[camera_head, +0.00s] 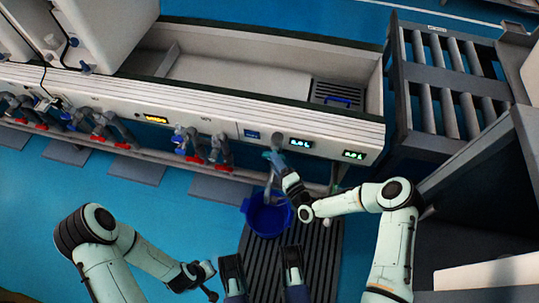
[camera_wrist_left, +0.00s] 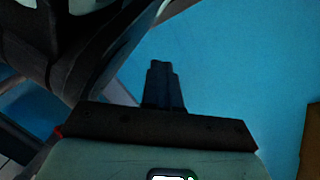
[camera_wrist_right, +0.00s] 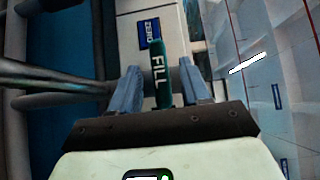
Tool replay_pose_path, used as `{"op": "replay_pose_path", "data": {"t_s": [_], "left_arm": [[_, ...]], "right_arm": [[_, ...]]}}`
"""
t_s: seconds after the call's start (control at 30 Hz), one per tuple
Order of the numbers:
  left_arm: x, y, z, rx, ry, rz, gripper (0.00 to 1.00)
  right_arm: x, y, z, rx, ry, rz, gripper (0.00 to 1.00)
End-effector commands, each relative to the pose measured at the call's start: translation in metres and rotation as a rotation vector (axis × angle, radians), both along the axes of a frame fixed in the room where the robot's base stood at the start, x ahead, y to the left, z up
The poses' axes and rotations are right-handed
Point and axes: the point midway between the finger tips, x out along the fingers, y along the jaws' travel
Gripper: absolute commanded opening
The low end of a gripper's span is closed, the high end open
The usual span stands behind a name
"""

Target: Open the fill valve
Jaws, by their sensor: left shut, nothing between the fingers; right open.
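The fill valve's green handle (camera_wrist_right: 160,75), with white letters FILL, stands upright in the right wrist view. My right gripper (camera_wrist_right: 160,85) is open, with one blue-grey finger on each side of the handle. Whether either finger touches it I cannot tell. In the head view my right gripper (camera_head: 277,160) is at the white testline's front, and the handle is hard to make out there. My left gripper (camera_head: 209,281) is low over the blue floor, well away from the valve. In the left wrist view its fingers (camera_wrist_left: 162,80) are together and empty.
A blue bucket (camera_head: 268,214) stands below my right gripper on a dark slatted mat (camera_head: 310,262). Red and blue valves (camera_head: 190,143) line the bench front to the left. Lit displays (camera_head: 300,143) sit on the panel. A roller rack (camera_head: 440,90) stands at the right.

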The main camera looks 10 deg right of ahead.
Motion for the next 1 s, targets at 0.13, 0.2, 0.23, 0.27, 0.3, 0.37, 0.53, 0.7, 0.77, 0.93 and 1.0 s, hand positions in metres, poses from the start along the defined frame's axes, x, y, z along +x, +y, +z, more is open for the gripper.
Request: {"op": "replay_pose_path", "data": {"t_s": [0.13, 0.2, 0.23, 0.27, 0.3, 0.37, 0.53, 0.7, 0.77, 0.93, 1.0], "left_arm": [[-0.013, 0.002, -0.011, -0.003, 0.044, 0.004, 0.00], [-0.018, 0.003, -0.014, -0.003, 0.059, 0.005, 0.00], [-0.019, 0.003, -0.014, -0.003, 0.064, 0.006, 0.00], [-0.020, 0.003, -0.015, -0.004, 0.068, 0.006, 0.00], [-0.022, 0.003, -0.016, -0.003, 0.072, 0.007, 0.00], [-0.023, 0.003, -0.016, -0.004, 0.076, 0.007, 0.00], [-0.024, 0.003, -0.016, -0.004, 0.078, 0.008, 0.00], [-0.024, 0.003, -0.016, -0.004, 0.078, 0.007, 0.00], [-0.023, 0.003, -0.016, -0.004, 0.078, 0.007, 0.00], [-0.023, 0.003, -0.016, -0.005, 0.077, 0.007, 0.00], [-0.022, 0.003, -0.015, -0.005, 0.074, 0.006, 0.00]], "right_arm": [[0.023, 0.010, -0.001, 0.001, -0.002, 0.000, 0.47], [0.030, 0.013, -0.001, 0.000, 0.000, 0.000, 0.47], [0.033, 0.014, -0.001, 0.000, 0.000, 0.001, 0.47], [0.035, 0.015, -0.001, 0.000, 0.000, 0.001, 0.47], [0.037, 0.016, 0.000, 0.000, 0.000, 0.001, 0.47], [0.039, 0.016, 0.000, 0.000, 0.000, 0.000, 0.47], [0.040, 0.017, 0.000, 0.001, 0.001, 0.000, 0.47], [0.040, 0.016, 0.000, 0.001, 0.001, 0.000, 0.27], [0.040, 0.016, 0.000, 0.001, 0.001, 0.000, 0.08], [0.040, 0.016, 0.000, -0.001, 0.002, 0.000, 0.00], [0.039, 0.016, 0.000, -0.005, 0.003, 0.000, 0.00]]}}
